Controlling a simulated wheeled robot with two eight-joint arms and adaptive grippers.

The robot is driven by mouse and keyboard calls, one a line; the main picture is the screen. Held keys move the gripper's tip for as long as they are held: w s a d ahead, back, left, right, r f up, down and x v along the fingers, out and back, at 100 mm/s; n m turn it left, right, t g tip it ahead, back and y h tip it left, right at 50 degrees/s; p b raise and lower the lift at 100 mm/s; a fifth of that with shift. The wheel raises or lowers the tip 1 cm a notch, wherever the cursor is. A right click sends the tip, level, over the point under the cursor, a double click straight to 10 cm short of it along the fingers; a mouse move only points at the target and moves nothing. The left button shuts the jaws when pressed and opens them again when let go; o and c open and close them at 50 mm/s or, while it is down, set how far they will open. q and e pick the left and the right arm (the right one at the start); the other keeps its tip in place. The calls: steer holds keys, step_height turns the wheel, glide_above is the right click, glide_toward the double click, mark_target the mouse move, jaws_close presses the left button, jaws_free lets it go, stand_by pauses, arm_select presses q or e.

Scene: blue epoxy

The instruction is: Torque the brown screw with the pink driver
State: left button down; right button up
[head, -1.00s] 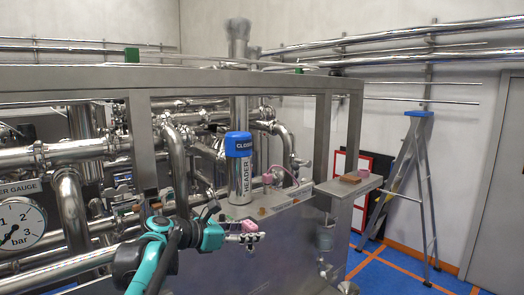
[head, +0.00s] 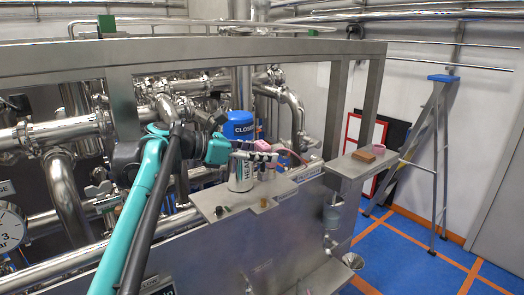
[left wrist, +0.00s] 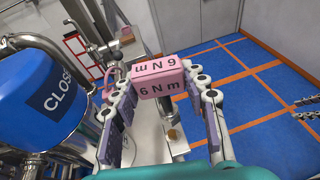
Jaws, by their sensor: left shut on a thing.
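My left gripper (head: 262,150) is shut on the pink driver (left wrist: 158,77), a pink block marked "6 N m", seen between the fingers in the left wrist view (left wrist: 160,85). In the head view, the gripper is raised above the steel plate (head: 238,206). The brown screw (head: 263,203) stands on the plate, apart from and below the gripper; it also shows small in the left wrist view (left wrist: 172,134). Jointed parts at the right edge of the left wrist view look like my right gripper (left wrist: 308,108); its jaw state is unclear.
A dark green piece (head: 219,211) stands on the plate, left of the brown screw. A blue-capped header pipe (head: 238,125) rises close behind my left gripper. A side shelf (head: 345,166) holds a brown block (head: 363,156) and a pink item (head: 380,146). Steel frame posts (head: 333,110) stand nearby.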

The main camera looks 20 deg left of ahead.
mark_target(259, 170)
arm_select(q)
steer(key=f+b, duration=0.1)
steer(key=f, duration=0.1)
steer(key=w+f+b, duration=0.1)
steer(key=f, duration=0.1)
steer(key=shift+a, duration=0.1)
steer(key=shift+w+f+b, duration=0.2)
steer(key=shift+f+b, duration=0.45)
steer(key=shift+f, duration=0.15)
steer(key=shift+w+f, duration=0.3)
steer(key=shift+f, duration=0.05)
steer(key=shift+s+r, duration=0.2)
steer(key=shift+s, duration=0.15)
arm_select(e)
steer(key=f, duration=0.2)
steer(key=w+f, duration=0.1)
steer(key=shift+w+f, duration=0.1)
steer(key=shift+f, duration=0.25)
arm_select(q)
steer(key=shift+w, duration=0.3)
arm_select(e)
steer(key=shift+w+r, duration=0.1)
steer(key=shift+w, duration=0.05)
arm_select(q)
steer(key=shift+s, duration=0.2)
steer(key=shift+f+b, duration=0.85)
steer(key=shift+f, duration=0.75)
arm_select(e)
steer(key=shift+f, duration=0.85)
